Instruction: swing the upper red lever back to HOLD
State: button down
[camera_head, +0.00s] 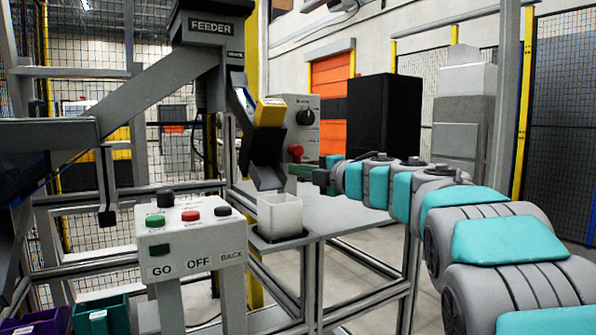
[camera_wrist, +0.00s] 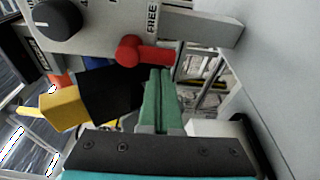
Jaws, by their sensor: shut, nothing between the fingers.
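A red lever with a round knob (camera_wrist: 130,50) is on the front of a grey control panel (camera_wrist: 108,25) in the wrist view. Its red bar runs right from the knob, below the word FREE. No HOLD mark is legible. In the head view the red lever (camera_head: 295,152) is small, low on the panel and under a black dial (camera_head: 306,118). My gripper's green fingers (camera_wrist: 158,90) are shut together and empty, with their tips just below the red bar in the wrist view. I cannot tell whether they touch it. My gripper (camera_head: 303,170) also shows in the head view, just below the lever.
A dark chute under the FEEDER (camera_head: 208,27) holds a yellow block (camera_head: 270,112) left of the panel. A white bin (camera_head: 280,216) stands below the chute. A GO/OFF/BACK button box (camera_head: 190,240) is in front. The grey table (camera_head: 345,215) has bare space.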

jog(key=shift+w+d+f+n, duration=0.1)
jog(key=shift+w+d+n, duration=0.15)
jog(key=shift+n, duration=0.55)
jog(key=shift+w+d+r+n+t+h, duration=0.1)
jog(key=shift+w+d+r+n+h, duration=0.5)
jog(key=shift+n, duration=1.65)
jog(key=shift+w+d+r+n+t+h, duration=0.1)
jog(key=shift+w+d+r+n+h, duration=0.45)
jog(key=shift+n, duration=1.65)
jog(key=shift+w+d+r+n+t+h, duration=0.15)
jog(key=shift+d+n+h, duration=0.8)
jog(key=shift+n, duration=1.3)
jog(key=shift+r, duration=0.1)
